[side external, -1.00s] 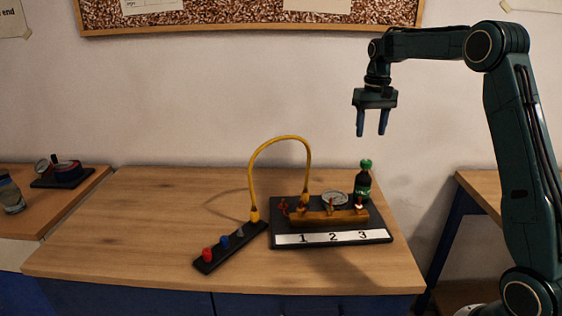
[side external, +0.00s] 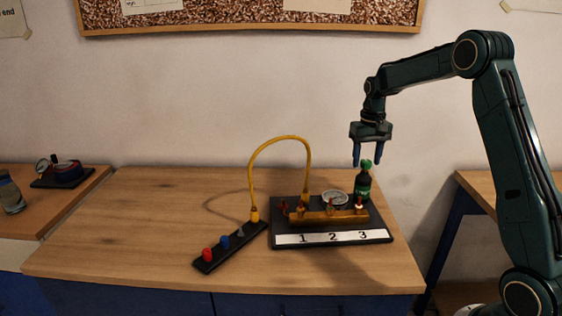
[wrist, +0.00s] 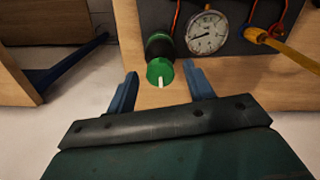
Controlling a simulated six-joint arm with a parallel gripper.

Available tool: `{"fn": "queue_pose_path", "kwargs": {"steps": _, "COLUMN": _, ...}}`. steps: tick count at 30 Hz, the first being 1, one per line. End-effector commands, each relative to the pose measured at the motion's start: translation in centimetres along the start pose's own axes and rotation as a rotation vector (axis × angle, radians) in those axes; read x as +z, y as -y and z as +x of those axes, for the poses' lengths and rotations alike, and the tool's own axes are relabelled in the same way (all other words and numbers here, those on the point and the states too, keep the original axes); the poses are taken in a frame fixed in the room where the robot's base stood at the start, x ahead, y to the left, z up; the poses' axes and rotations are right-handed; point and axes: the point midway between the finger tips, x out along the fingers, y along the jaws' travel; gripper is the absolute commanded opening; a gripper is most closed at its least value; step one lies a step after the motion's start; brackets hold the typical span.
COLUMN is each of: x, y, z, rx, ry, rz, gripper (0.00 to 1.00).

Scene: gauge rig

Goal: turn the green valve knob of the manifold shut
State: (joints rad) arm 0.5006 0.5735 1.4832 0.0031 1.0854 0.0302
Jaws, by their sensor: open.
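The green valve knob (side external: 365,165) tops a dark cylinder at the back right of the manifold base. In the wrist view the green knob (wrist: 160,71) shows a white pointer mark and lies just beyond and between my fingertips. My gripper (side external: 367,162) is open, directly above the knob, with its fingertips near the knob's height. In the wrist view my gripper (wrist: 163,84) has a blue finger on each side, apart from the knob. The brass manifold (side external: 325,218) sits on a black base (side external: 384,236) with a strip labelled 1, 2, 3.
A round gauge (side external: 334,197) stands left of the knob; it also shows in the wrist view (wrist: 206,33). A yellow hose (side external: 279,139) arches from the manifold to a black strip (side external: 231,247) with coloured caps. The table's left part is clear.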

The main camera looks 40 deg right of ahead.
Motion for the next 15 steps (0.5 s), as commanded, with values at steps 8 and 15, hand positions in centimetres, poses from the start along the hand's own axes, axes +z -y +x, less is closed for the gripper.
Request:
{"fn": "queue_pose_path", "kwargs": {"steps": 8, "x": 0.0, "y": 0.0, "z": -0.01, "rx": 0.0, "ry": 0.0, "rz": 0.0, "gripper": 0.15}}
{"fn": "queue_pose_path", "kwargs": {"steps": 15, "x": 0.0, "y": -0.02, "z": -0.03, "rx": 0.0, "ry": 0.0, "rz": 0.006, "gripper": 0.08}}
